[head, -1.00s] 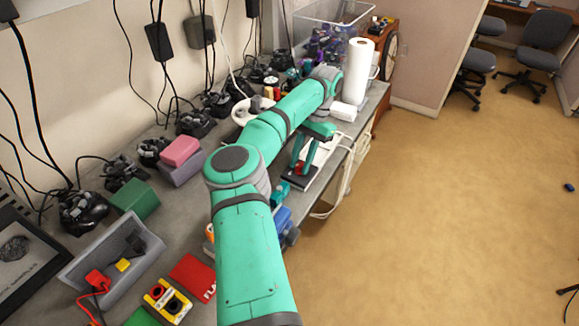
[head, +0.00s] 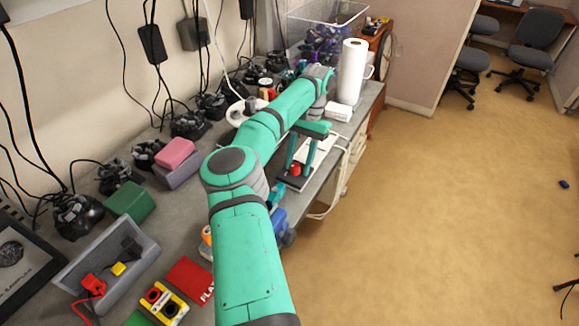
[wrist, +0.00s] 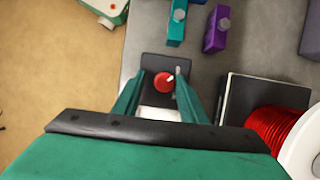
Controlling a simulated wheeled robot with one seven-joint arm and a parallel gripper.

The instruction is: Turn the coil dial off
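The coil dial is a round red knob (wrist: 164,82) with a pale pointer mark, set on a dark plate (wrist: 152,62) in the wrist view. In the head view the red knob (head: 296,169) shows low between my fingers, near the bench's right edge. My gripper (wrist: 158,77) is open, with one teal finger on each side of the knob. It points down over the dial and also shows in the head view (head: 294,176). The right fingertip looks close to the knob; I cannot tell whether it touches. A white part below the knob is partly hidden by my gripper.
In the wrist view, a red wire coil (wrist: 275,128) lies right of my gripper, and teal (wrist: 177,20) and purple (wrist: 217,28) blocks lie beyond the dial. A paper towel roll (head: 352,72) stands farther along the bench.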

